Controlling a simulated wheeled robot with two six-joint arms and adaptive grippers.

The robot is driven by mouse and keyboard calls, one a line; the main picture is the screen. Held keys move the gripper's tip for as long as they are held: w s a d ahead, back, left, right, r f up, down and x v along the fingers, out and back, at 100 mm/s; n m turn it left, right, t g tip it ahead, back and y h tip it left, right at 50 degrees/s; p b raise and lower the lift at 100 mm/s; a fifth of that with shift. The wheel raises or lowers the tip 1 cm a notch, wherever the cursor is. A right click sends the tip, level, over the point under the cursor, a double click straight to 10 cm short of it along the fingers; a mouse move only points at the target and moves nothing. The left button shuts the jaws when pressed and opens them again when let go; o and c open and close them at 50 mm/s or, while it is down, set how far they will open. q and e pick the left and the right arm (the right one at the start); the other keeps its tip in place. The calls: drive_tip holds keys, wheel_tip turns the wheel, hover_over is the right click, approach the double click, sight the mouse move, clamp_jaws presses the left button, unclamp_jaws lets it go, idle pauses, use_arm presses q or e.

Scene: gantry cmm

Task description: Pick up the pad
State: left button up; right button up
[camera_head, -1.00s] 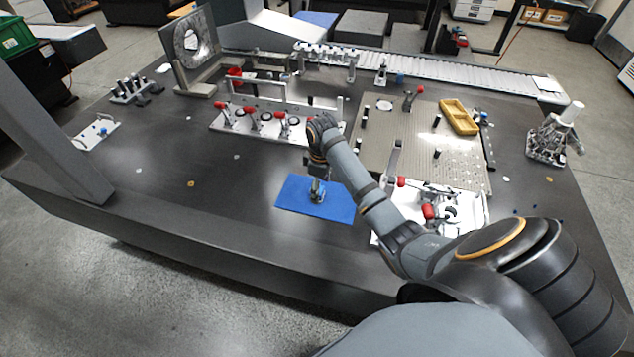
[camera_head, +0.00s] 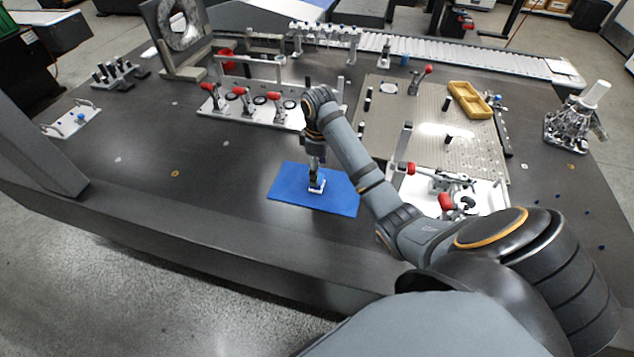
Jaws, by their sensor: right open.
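A flat blue mat (camera_head: 340,200) lies on the dark table near its front edge. A small white piece (camera_head: 317,188) shows on the mat at the tips of my right gripper (camera_head: 315,181). I cannot tell from its look whether the mat or this piece is the pad. My right gripper points down over the middle of the mat and is open. Its fingers are small in view and cover part of the white piece, so contact is unclear. My left gripper is not in view.
A white fixture with red-handled clamps (camera_head: 243,105) stands behind the mat. Another white clamp fixture (camera_head: 485,196) is to the right, beside my arm. A perforated plate (camera_head: 385,135) carries a yellow tray (camera_head: 468,101). The dark table (camera_head: 190,150) is mostly clear left of the mat.

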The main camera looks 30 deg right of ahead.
drive_tip(key=f+b, duration=0.2)
drive_tip(key=f, duration=0.2)
drive_tip(key=shift+a+f, duration=0.2)
drive_tip(key=shift+w+f, duration=0.15)
drive_tip(key=shift+f, duration=0.15)
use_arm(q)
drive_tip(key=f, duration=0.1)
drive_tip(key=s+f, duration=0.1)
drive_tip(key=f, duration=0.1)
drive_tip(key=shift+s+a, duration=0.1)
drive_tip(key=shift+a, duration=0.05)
use_arm(e)
drive_tip(key=c, duration=1.3)
drive_tip(key=r+p, duration=0.2)
drive_tip(key=r, duration=0.2)
drive_tip(key=shift+s+a+r+p, duration=0.2)
drive_tip(key=shift+a+r+p, duration=0.05)
drive_tip(key=shift+r+p, duration=0.15)
drive_tip(key=shift+c, duration=0.2)
use_arm(q)
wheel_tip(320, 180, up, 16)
drive_tip(key=p, duration=1.3)
use_arm(e)
drive_tip(key=s+a+r, duration=0.7)
drive_tip(key=a+r, duration=0.1)
drive_tip(key=a, duration=0.3)
drive_tip(key=shift+s+r, duration=0.15)
drive_tip(key=shift+s, duration=0.2)
